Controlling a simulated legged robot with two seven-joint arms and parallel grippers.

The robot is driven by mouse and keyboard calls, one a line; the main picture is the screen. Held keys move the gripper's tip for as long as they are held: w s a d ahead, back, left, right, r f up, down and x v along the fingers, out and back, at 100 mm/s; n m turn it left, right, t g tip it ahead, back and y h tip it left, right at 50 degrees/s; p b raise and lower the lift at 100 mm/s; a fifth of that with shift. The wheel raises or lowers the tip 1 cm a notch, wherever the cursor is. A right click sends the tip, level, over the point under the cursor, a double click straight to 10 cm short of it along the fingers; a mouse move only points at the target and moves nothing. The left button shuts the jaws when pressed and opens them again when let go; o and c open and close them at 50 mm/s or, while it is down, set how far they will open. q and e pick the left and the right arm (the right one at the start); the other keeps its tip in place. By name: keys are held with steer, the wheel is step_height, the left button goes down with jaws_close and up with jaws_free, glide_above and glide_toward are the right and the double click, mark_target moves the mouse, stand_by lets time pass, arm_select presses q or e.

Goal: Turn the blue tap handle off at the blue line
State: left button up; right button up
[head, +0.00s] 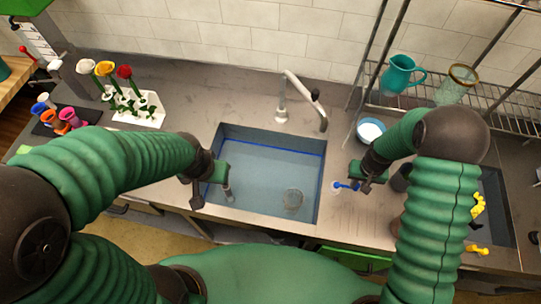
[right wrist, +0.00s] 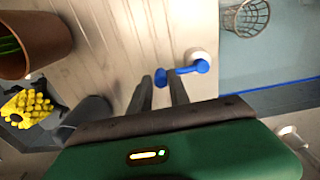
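The blue tap handle (head: 345,186) sits on the counter just right of the sink. In the right wrist view the handle (right wrist: 187,72) is a blue lever on a white round base. My right gripper (head: 362,187) is beside it; in the wrist view its two dark fingers (right wrist: 162,88) are apart, with the lever's end at or between their tips. Contact cannot be told. The blue line (head: 318,175) runs around the inside wall of the sink (head: 214,150), which looks filled with bluish water (head: 262,172). My left gripper (head: 222,193) hangs over the sink's left edge; its fingers are unclear.
A pale faucet (head: 284,97) stands behind the sink. A wire strainer (head: 292,199) is in the basin. A white-filled bowl (head: 370,130) and a rack with a teal pitcher (head: 398,74) are at right. Flowers in a white holder (head: 140,110) and colored cups (head: 68,117) stand at left.

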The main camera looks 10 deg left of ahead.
steer(key=shift+o, duration=0.7)
steer(key=shift+w+f, duration=0.1)
steer(key=shift+w, duration=0.05)
step_height(320, 180, up, 7)
steer(key=p, duration=0.5)
steer(key=shift+a+p, duration=0.15)
steer(key=shift+p, duration=0.15)
steer(key=shift+r+p, duration=0.3)
steer(key=shift+r, duration=0.05)
steer(key=shift+f, duration=0.1)
